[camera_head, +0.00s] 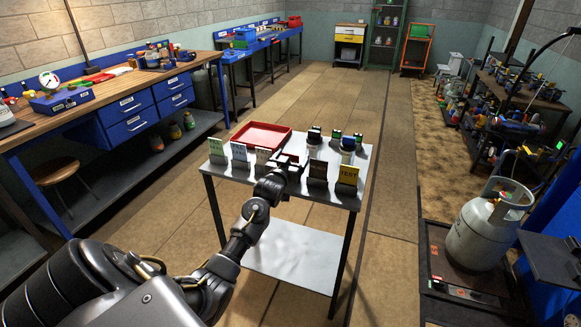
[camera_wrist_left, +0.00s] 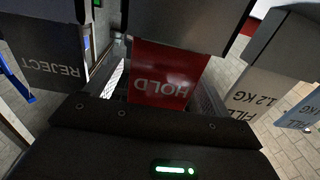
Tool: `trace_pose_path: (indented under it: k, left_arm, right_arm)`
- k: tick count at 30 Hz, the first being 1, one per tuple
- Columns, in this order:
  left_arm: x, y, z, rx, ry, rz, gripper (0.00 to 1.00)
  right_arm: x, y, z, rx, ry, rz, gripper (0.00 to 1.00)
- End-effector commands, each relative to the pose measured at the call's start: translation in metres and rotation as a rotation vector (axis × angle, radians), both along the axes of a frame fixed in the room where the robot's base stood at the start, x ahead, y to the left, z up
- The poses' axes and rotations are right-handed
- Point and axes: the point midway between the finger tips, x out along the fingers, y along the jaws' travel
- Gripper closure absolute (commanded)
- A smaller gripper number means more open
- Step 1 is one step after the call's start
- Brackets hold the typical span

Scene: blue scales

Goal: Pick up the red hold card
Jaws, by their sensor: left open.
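The red hold card (camera_wrist_left: 160,85) appears upside down in the left wrist view, its lower edge in a grey block (camera_wrist_left: 190,18). My left gripper (camera_head: 287,163) is at the table's front edge, open, with the card in front of its palm and between its fingers. I cannot tell whether either finger touches the card. In the head view the gripper and wrist hide most or all of the card. My right gripper is not in view.
A dark reject card (camera_wrist_left: 50,70) and a pale fill card (camera_wrist_left: 245,95) stand close on either side. A red tray (camera_head: 262,135) and jars (camera_head: 347,146) sit behind on the small table (camera_head: 230,172). A gas cylinder (camera_head: 480,235) stands at right.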

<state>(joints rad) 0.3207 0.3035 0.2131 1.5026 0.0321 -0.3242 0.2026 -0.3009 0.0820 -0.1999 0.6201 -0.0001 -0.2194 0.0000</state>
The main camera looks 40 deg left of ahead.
Motion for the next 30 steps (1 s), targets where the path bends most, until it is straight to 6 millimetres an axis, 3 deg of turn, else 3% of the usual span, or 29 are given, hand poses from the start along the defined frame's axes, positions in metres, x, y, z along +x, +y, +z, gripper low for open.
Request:
trace_pose_path:
  k: [9,20,30]
  left_arm:
    - [0.0057,0.0023,-0.0004,0.001,0.000,0.000,0.18]
    - [0.0056,0.0021,-0.0004,0.001,0.000,0.000,0.64]
    - [0.0059,0.0025,0.0088,0.002,-0.003,0.000,0.66]
  right_arm:
    - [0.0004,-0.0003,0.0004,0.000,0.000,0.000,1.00]
    - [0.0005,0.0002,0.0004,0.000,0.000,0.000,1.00]
    - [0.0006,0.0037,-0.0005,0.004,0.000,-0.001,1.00]
